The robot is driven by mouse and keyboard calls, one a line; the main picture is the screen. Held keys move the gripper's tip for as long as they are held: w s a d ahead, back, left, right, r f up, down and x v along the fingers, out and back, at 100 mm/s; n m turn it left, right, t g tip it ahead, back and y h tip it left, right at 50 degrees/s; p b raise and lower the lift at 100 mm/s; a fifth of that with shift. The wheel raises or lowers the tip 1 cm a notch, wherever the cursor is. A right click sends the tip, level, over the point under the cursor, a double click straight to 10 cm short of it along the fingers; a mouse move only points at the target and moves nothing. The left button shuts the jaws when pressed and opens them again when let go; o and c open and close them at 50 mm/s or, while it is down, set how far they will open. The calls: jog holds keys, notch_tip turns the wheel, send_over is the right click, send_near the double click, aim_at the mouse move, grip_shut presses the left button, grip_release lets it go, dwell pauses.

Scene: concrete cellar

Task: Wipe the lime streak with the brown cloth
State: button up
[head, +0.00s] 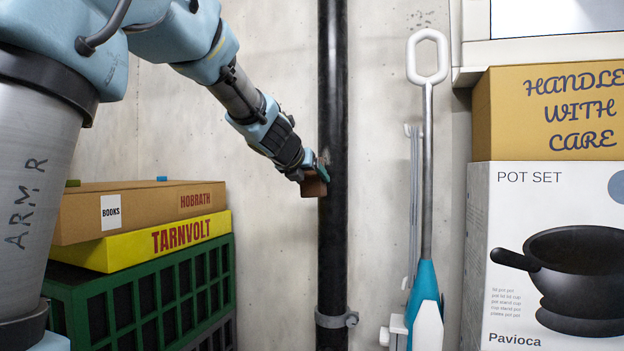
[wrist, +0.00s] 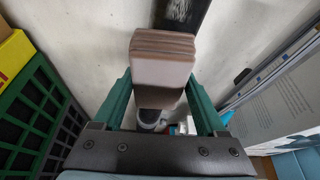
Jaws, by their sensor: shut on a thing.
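The brown cloth (head: 313,186) is a folded pad held in my gripper (head: 318,170), against or just in front of the black pipe (head: 332,80). In the wrist view, the layered cloth (wrist: 162,55) sits between the two green fingers (wrist: 160,82), which are shut on it. The pipe (wrist: 192,28) runs up behind the cloth and is partly hidden by it. A pale greyish smear (wrist: 178,10) shows on the pipe above the cloth; it may be the lime streak. I cannot tell whether the cloth touches the pipe.
At left, a green crate (head: 150,301) carries a yellow box (head: 165,243) and a brown box (head: 140,208). At right stand a long-handled tool (head: 428,170), a pot set box (head: 505,200) and a cardboard box (head: 545,110). A clamp (head: 336,319) rings the pipe low down.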

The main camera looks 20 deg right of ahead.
jog(key=shift+s+a, duration=1)
jog(key=shift+s, duration=0.1)
jog(key=s+d+r+p, duration=0.2)
jog(key=d+r+p, duration=0.2)
jog(key=r+p, duration=0.3)
jog(key=shift+w+r+p+x, duration=0.1)
jog(key=shift+r+p+x, duration=0.15)
jog(key=shift+x, duration=0.75)
jog(key=shift+w+r+p+x, duration=0.1)
jog(key=shift+p+x, duration=0.3)
jog(key=shift+x, duration=0.55)
jog(key=shift+w+r+p+x, duration=0.2)
jog(key=shift+p+x, duration=0.1)
jog(key=shift+x, duration=0.7)
jog(key=shift+w+d+p, duration=0.4)
jog(key=shift+w+d, duration=0.2)
jog(key=shift+w+a, duration=0.1)
